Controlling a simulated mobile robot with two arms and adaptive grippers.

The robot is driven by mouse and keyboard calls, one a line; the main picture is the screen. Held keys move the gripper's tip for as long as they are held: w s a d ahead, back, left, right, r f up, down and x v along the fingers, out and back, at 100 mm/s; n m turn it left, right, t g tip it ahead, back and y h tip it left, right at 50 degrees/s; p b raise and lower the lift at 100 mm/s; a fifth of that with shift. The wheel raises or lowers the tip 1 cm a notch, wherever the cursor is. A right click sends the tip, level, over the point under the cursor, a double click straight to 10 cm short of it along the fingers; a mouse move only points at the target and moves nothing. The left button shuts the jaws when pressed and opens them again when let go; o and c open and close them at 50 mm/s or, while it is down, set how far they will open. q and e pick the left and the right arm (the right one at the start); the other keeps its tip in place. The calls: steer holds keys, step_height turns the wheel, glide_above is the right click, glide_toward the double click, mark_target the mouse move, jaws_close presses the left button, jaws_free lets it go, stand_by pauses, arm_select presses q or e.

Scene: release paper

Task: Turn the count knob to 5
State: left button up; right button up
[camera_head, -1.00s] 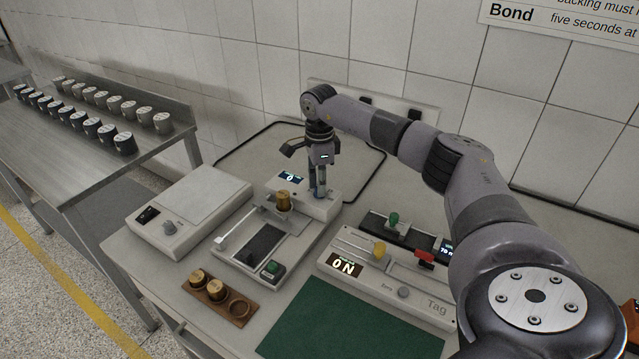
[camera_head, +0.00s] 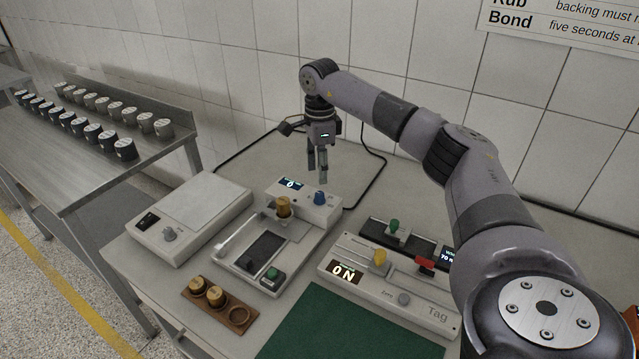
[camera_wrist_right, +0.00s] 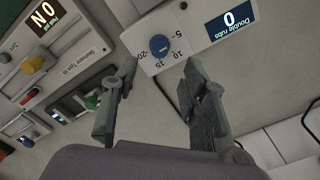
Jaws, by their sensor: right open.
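The blue count knob (camera_head: 320,198) stands on the back right of the rub tester (camera_head: 300,212). In the right wrist view the knob (camera_wrist_right: 159,45) sits inside a dial printed 5, 10, 15 and 20. Its pointer is too small to read surely. The tester's display (camera_wrist_right: 230,22) reads 0, with "Double rubs" beside it. My right gripper (camera_head: 318,178) points down just above the knob, apart from it, open and empty. In the wrist view its two fingers (camera_wrist_right: 161,66) are spread to either side below the knob. My left gripper is not in view.
A scale-like box (camera_head: 190,215) with a grey knob stands left of the tester. The Tag machine (camera_head: 385,280), showing ON, is at right. A wooden holder (camera_head: 220,304) with brass weights and a green mat (camera_head: 340,328) lie in front. A tiled wall is behind.

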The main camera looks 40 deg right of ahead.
step_height(320, 180, up, 5)
stand_by(0.7)
